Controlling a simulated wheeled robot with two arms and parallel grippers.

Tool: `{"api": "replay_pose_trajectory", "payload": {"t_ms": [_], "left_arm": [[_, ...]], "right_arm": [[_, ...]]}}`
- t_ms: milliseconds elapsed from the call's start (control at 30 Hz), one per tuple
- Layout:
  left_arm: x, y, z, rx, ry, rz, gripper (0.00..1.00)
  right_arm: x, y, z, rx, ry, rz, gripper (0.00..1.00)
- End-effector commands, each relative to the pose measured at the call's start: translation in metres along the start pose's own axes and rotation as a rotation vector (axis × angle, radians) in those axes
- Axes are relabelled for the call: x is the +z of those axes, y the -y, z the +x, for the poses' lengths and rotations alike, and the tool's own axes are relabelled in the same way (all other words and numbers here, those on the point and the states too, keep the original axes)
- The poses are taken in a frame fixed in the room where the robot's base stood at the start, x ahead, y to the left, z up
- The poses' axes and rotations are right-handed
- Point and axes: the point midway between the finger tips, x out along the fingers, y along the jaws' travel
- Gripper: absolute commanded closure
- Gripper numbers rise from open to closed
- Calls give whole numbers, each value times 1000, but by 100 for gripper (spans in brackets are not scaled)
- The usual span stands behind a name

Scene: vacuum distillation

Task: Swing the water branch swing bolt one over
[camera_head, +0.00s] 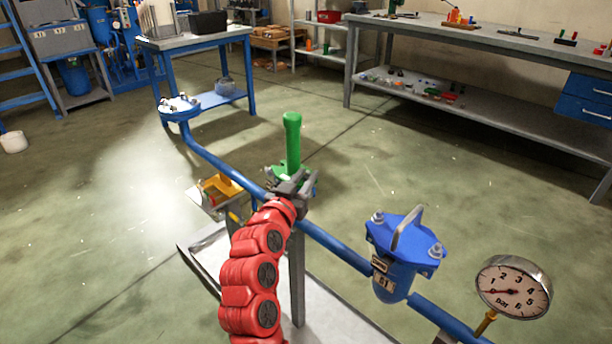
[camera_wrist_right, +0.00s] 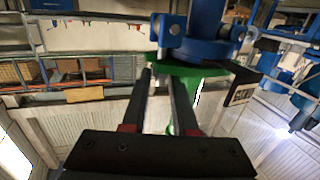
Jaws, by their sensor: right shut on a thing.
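My right gripper (camera_head: 291,186), at the end of the red arm, is at the foot of an upright green handle (camera_head: 291,138) on the blue pipe (camera_head: 338,250). In the right wrist view its fingers (camera_wrist_right: 162,75) reach the green part (camera_wrist_right: 190,75), with a narrow gap between them. A blue lug with a bolt (camera_wrist_right: 168,30) sits just beyond the fingertips. The exact grip is partly hidden. A blue capped housing (camera_head: 395,255) with bolts on its lid stands on the pipe at right. My left gripper is not in view.
A pressure gauge (camera_head: 513,287) stands at lower right. A blue flange (camera_head: 178,108) ends the pipe at left. A yellow part (camera_head: 220,186) lies near the arm. A pale tray (camera_head: 210,245) is under the pipe. Workbenches (camera_head: 440,28) line the back; the floor between is clear.

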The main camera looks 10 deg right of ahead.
Motion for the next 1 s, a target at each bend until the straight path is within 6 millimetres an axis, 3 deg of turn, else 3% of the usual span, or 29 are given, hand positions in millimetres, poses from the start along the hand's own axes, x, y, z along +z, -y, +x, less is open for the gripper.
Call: {"api": "replay_pose_trajectory", "payload": {"t_ms": [100,133,200,467,700,1000], "left_arm": [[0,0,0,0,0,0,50],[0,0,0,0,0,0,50],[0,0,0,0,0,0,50],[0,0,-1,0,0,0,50],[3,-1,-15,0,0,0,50],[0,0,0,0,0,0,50]], "right_arm": [[-1,0,0,-2,-3,2,100],[-1,0,0,-2,-3,2,72],[-1,1,0,-2,-3,2,59],[0,1,0,-3,-3,5,59],[6,-4,-3,-5,-29,80,59],[2,-1,-69,-10,-33,72,59]]}}
